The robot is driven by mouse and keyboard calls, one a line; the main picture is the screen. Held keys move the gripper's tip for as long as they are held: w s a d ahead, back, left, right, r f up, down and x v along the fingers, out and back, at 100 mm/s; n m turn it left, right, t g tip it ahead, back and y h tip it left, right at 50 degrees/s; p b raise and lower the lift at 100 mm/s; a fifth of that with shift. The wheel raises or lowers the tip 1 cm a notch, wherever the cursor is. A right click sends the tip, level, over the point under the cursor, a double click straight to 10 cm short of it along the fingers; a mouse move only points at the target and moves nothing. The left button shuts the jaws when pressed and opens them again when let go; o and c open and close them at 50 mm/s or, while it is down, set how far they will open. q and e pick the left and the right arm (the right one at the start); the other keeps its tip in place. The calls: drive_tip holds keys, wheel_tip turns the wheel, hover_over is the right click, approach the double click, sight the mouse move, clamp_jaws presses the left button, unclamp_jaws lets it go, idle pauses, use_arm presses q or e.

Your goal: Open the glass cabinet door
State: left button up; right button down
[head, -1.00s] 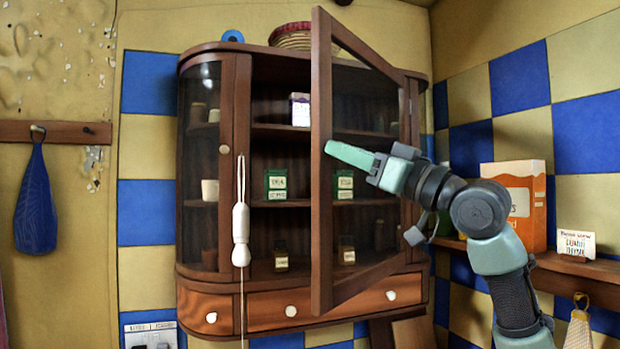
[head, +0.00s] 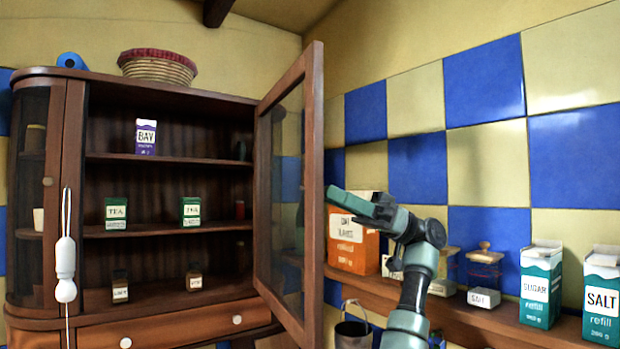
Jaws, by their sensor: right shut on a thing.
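The glass cabinet door (head: 313,200) is swung wide open on the right side of the dark wooden cabinet (head: 165,90). It has a wooden frame with a glass pane (head: 280,200). My right gripper (head: 338,195) is at the outer edge of the door frame, about mid-height, and is shut on the door; the exact contact is hard to see. The cabinet's interior shows openly, with a purple bay box (head: 146,136), two green tea boxes and small jars on its shelves. My left gripper is not in view.
A wooden wall shelf (head: 455,312) on the right holds an orange box (head: 352,245), a sugar carton (head: 541,284) and a salt carton (head: 602,298). A metal bucket (head: 352,329) hangs below it. A basket (head: 157,67) sits on top.

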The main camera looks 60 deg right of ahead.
drive_tip(key=shift+n+g+y, duration=0.6)
drive_tip(key=shift+g+y, duration=0.2)
drive_tip(key=shift+s+d+p, duration=0.7)
drive_tip(key=shift+s+d, duration=0.05)
drive_tip(key=shift+d, duration=0.35)
drive_tip(key=shift+s+d+p, duration=0.65)
drive_tip(key=shift+s+d, duration=0.05)
drive_tip(key=shift+d, duration=0.35)
drive_tip(key=c, duration=1.2)
unclamp_jaws()
drive_tip(key=shift+a, duration=0.1)
